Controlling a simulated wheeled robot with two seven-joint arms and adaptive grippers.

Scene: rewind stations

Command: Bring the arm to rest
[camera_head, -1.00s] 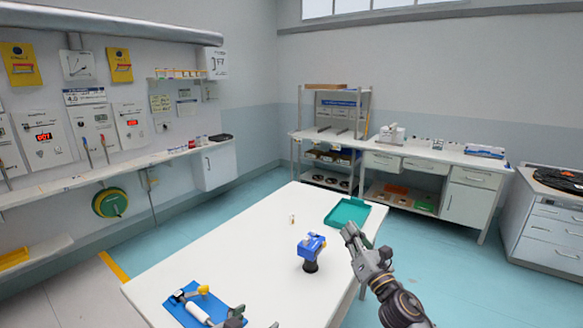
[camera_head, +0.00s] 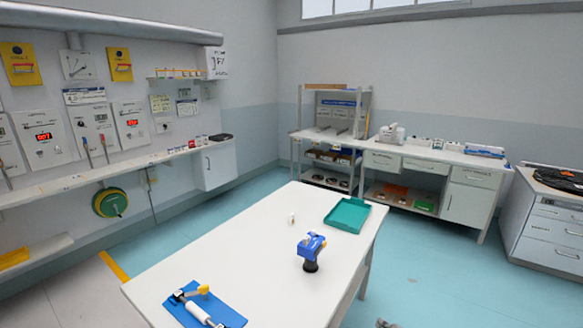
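Only a small grey tip of my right gripper (camera_head: 385,323) shows at the bottom edge, to the right of the white table (camera_head: 255,245) and clear of it. Whether its fingers are open or shut cannot be made out. My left gripper is out of view. The rest of both arms is out of view too.
On the table stand a blue device on a black base (camera_head: 311,252), a green tray (camera_head: 347,215), a small pale item (camera_head: 291,218) and a blue board (camera_head: 204,308) with a white roll and yellow part. Blue floor right of the table is open.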

